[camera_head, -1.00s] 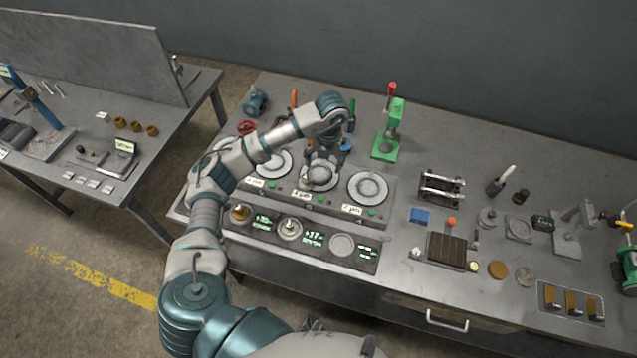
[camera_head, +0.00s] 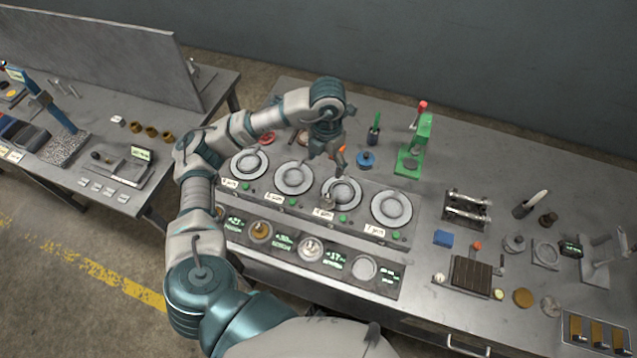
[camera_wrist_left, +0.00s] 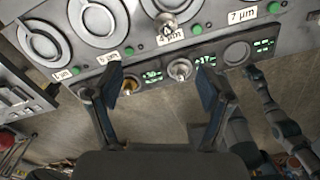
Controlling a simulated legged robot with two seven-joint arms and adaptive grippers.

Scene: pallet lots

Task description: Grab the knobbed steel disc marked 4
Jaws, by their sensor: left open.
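A small knobbed steel piece (camera_head: 327,203) sits at the front edge of the third round plate (camera_head: 352,197), behind the label reading 4 µm. It also shows in the left wrist view (camera_wrist_left: 165,22), at the top, beyond the fingertips. I cannot read a number on the piece itself. My left gripper (camera_head: 327,160) hangs just behind and above that plate, pointing down. In the left wrist view its two fingers (camera_wrist_left: 161,88) are wide apart with nothing between them. My right gripper is not in the head view.
A panel in front of the plates holds a brass piece (camera_head: 260,231), another knobbed steel piece (camera_head: 311,249) and an empty-looking round seat (camera_head: 365,268). A green stand (camera_head: 415,148) and blue knobbed item (camera_head: 366,160) stand behind. A blue block (camera_head: 443,237) lies right.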

